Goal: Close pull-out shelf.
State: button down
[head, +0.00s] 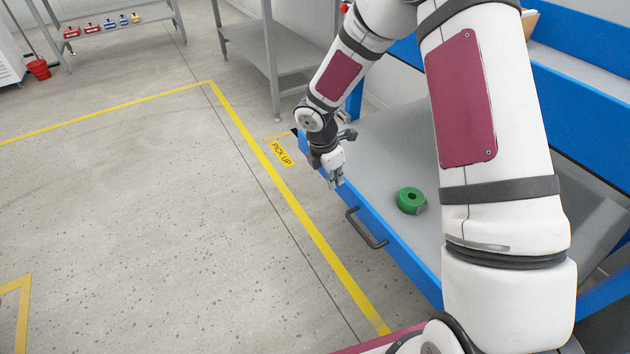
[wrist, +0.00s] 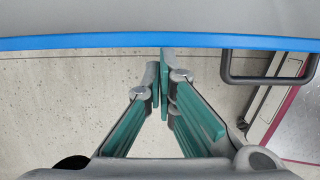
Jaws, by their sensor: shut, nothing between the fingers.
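The pull-out shelf (head: 384,150) is out from the blue station, with a grey top and a blue front edge. A dark handle (head: 366,228) sits on that front edge; it also shows at the right in the wrist view (wrist: 268,78). My gripper (head: 336,182) is shut and empty at the shelf's front edge, toward its far end, to the left of the handle. In the wrist view my fingertips (wrist: 161,72) meet in front of the blue edge (wrist: 110,41); I cannot tell whether they touch it.
A green roll (head: 411,200) lies on the shelf top. A grey metal rack (head: 270,50) stands beyond the shelf's far end. Yellow floor tape (head: 300,206) and a "PICK UP" label (head: 282,154) mark the floor. The floor at left is clear.

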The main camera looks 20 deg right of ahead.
jog(key=w+d+p, duration=0.1)
jog(key=d+p, duration=0.1)
jog(key=d, duration=0.5)
jog(key=w+d+p, duration=0.2)
jog(key=d, duration=0.5)
jog(key=w+d+p, duration=0.2)
jog(key=d, duration=0.5)
jog(key=shift+w+p, duration=0.25)
jog(key=shift+p, duration=0.05)
